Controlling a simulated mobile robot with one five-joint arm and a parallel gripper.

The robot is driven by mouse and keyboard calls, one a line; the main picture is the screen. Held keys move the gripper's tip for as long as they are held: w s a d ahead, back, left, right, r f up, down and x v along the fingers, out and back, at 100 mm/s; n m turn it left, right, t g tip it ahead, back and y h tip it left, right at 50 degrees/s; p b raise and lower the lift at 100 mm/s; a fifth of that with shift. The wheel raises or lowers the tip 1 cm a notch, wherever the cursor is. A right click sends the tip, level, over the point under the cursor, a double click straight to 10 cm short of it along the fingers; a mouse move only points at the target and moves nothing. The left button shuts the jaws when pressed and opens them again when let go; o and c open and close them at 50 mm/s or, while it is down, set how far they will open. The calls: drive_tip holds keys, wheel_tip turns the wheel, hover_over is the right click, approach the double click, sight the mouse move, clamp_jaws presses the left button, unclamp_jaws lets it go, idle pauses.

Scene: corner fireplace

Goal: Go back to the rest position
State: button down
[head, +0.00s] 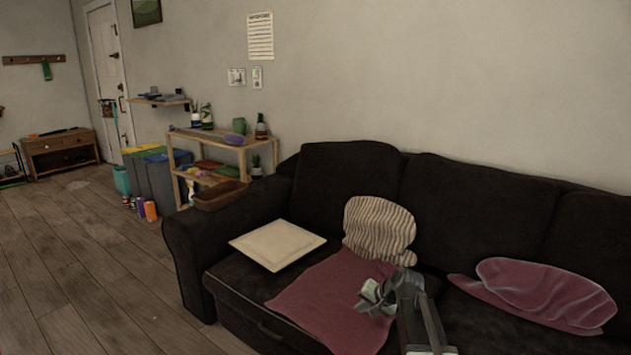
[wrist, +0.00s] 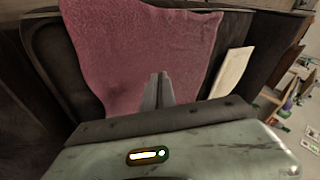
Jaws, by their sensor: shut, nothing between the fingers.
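My gripper (head: 376,299) shows in the head view in front of the sofa, over the dark pink cloth. Its fingers (wrist: 158,92) point away in the wrist view, closed together with nothing between them. The dark pink cloth (head: 325,300) lies over the sofa seat and its front edge; it fills the upper middle of the wrist view (wrist: 140,40). I cannot tell whether the gripper touches the cloth.
The dark sofa (head: 340,172) fills the right. A wooden shelf (head: 222,142) and bins (head: 158,175) stand beyond. Wooden floor (head: 85,260) at left is clear.

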drive_tip(key=s+a+f+n+g+h, duration=0.1)
drive_tip(key=s+a+f, duration=0.1)
drive_tip(key=s, duration=0.4)
drive_tip(key=s+a+f+n+g, duration=0.1)
drive_tip(key=s+a+n+g, duration=0.1)
drive_tip(key=s, duration=0.3)
drive_tip(key=s+d+f+n+g+h, duration=0.1)
drive_tip(key=s+d+h, duration=0.15)
drive_tip(key=s, duration=0.25)
drive_tip(key=s+d+f+g+h, duration=0.1)
drive_tip(key=s+d, duration=0.2)
drive_tip(key=s, duration=0.3)
wheel_tip(320, 180, up, 34)
drive_tip(key=n+g+p, duration=0.1)
drive_tip(key=p, duration=3.3)
drive_tip(key=shift+s+d+f, duration=0.15)
drive_tip(key=shift+s+d, duration=0.15)
drive_tip(key=shift+s, duration=0.05)
